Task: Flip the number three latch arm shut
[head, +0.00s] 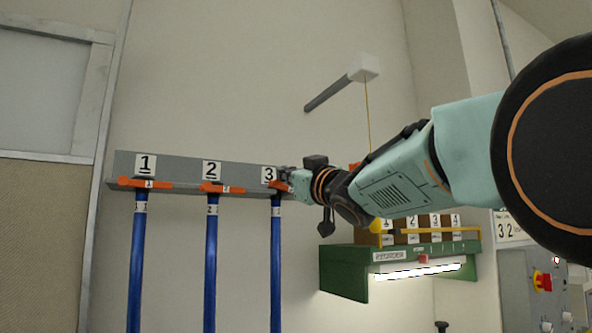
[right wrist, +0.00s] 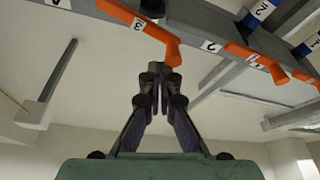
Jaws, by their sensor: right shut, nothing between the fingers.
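The number three latch arm (head: 278,186) is an orange bar on the grey rack, under the "3" plate, and is partly hidden by my gripper in the head view. In the right wrist view the same latch arm (right wrist: 140,26) crosses the top, its bent end close to my fingertips. My right gripper (head: 288,180) is shut and empty at this latch; it also shows in the right wrist view (right wrist: 161,78). I cannot tell whether the fingers touch the latch. A blue rod (head: 275,260) hangs below it. My left gripper is not in view.
Latch arms one (head: 145,184) and two (head: 222,188) lie across the fronts of their blue rods. A green shelf (head: 345,272) with numbered boxes stands right of the rack. A grey bar (head: 328,93) with a hanging cord juts from the wall above.

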